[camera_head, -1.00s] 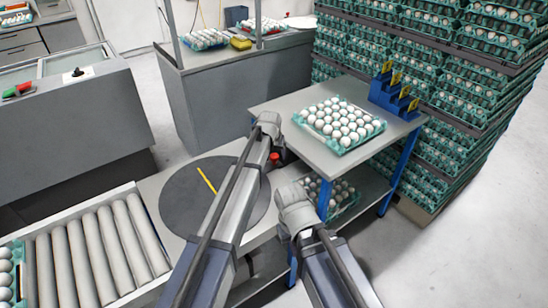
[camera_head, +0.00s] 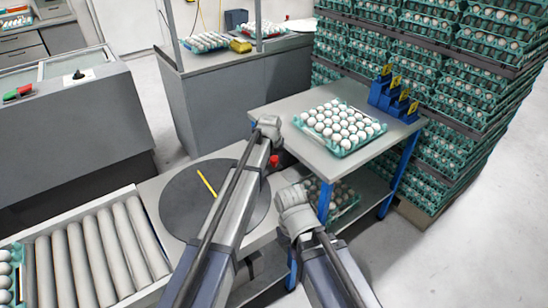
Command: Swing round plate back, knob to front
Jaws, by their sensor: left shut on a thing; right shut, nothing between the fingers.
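The round plate (camera_head: 183,203) is a flat dark grey disc with a yellow stripe (camera_head: 207,183) on its upper left part. It lies in the bench top right of the rollers. A red knob (camera_head: 275,161) shows at its right edge, partly hidden by my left arm. My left gripper (camera_head: 271,148) is shut on the red knob; its fingers are mostly hidden behind my wrist. My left arm crosses over the right part of the plate. My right gripper (camera_head: 294,205) is shut and empty, lower and to the right, beyond the plate's edge; its fingertips are hard to see.
A roller conveyor (camera_head: 90,252) lies left of the plate, with an egg tray at the far left. A grey table (camera_head: 285,120) behind right carries a green tray (camera_head: 347,147) of white eggs and blue holders (camera_head: 385,97). Tall egg stacks stand at right. Open floor lies front right.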

